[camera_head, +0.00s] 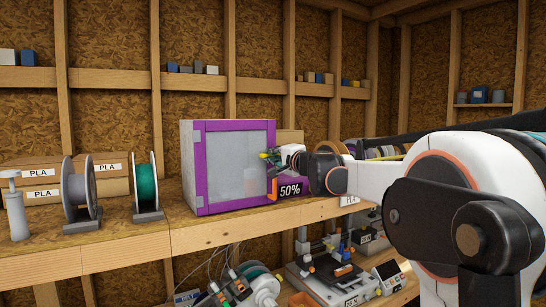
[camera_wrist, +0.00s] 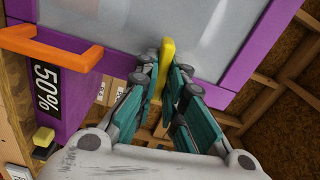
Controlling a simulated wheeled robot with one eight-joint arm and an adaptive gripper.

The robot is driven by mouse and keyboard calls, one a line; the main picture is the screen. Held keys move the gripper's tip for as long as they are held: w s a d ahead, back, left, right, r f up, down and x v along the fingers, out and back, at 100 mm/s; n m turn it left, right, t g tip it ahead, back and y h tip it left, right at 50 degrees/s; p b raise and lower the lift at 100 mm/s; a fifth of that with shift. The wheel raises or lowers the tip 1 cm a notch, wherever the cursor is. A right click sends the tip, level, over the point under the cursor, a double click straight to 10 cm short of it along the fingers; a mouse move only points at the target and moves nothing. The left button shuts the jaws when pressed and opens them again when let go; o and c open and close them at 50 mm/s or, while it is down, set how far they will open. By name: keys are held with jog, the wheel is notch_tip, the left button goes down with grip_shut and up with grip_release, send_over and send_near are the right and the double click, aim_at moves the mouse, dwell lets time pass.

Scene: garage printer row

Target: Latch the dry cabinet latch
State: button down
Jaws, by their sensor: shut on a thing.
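The dry cabinet (camera_head: 196,175) stands on the wooden shelf, with a purple frame and a pale see-through door (camera_head: 239,162) that looks closed. In the wrist view the door pane (camera_wrist: 200,25) fills the top. The latch is a small yellow lever (camera_wrist: 167,50) at the door's purple edge. My gripper (camera_wrist: 168,75) has teal fingers on both sides of this lever and is shut on it. In the head view my gripper (camera_head: 271,156) reaches in from the right to the cabinet's right edge. The latch's base is hidden by the fingers.
An orange handle (camera_wrist: 50,40) sticks out beside a "50%" panel (camera_wrist: 47,88); in the head view the panel (camera_head: 290,190) is just below my gripper. Spools (camera_head: 146,184) and PLA boxes stand left of the cabinet. Printers (camera_head: 335,268) are on the lower shelf.

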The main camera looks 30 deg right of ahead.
jog(key=shift+f+m, duration=0.1)
jog(key=shift+m, duration=0.5)
jog(key=c, duration=1.7)
grip_release()
jog(key=shift+d, duration=0.1)
jog(key=shift+s, duration=0.15)
jog(key=s, duration=0.7)
jog(key=shift+s+d, duration=0.1)
jog(key=shift+s, duration=0.05)
